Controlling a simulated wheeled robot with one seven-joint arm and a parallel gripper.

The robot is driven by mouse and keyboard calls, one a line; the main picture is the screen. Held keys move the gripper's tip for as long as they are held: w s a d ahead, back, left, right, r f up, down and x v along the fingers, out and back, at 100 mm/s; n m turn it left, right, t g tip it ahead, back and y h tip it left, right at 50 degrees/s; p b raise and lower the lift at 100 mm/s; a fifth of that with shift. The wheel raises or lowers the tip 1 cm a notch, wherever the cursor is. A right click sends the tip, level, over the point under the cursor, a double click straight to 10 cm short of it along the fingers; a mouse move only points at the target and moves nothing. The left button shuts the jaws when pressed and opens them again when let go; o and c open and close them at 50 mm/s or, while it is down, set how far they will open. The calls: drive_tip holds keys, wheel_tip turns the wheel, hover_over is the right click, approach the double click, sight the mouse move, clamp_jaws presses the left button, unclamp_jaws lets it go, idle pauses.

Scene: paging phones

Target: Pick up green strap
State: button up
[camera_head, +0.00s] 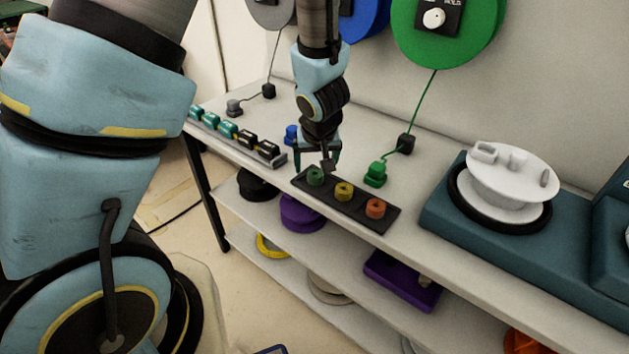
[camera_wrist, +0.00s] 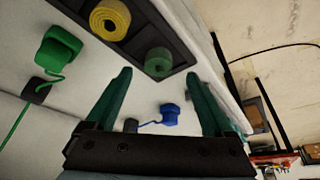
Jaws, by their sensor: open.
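The green strap (camera_head: 315,176) is a small roll at the left end of a black tray (camera_head: 361,197) on the upper shelf. In the wrist view the green strap (camera_wrist: 158,63) shows ahead of my fingertips, centred between them and apart from both. My gripper (camera_head: 317,162) is open and empty, pointing down just above and behind that end of the tray. In the wrist view its two teal fingers (camera_wrist: 158,76) are spread wide.
A yellow roll (camera_head: 344,191) and an orange roll (camera_head: 375,208) share the tray. A green plug (camera_head: 375,174) on a cord stands behind it. A blue plug (camera_wrist: 169,114) is near my fingers. A row of connectors (camera_head: 229,130) lies left; a white dial device (camera_head: 512,178) stands right.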

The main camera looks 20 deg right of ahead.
sight(315, 174)
drive_tip(key=b+x, duration=0.2)
drive_tip(key=x, duration=0.2)
drive_tip(key=shift+d+f, duration=0.1)
clamp_jaws()
idle(0.5)
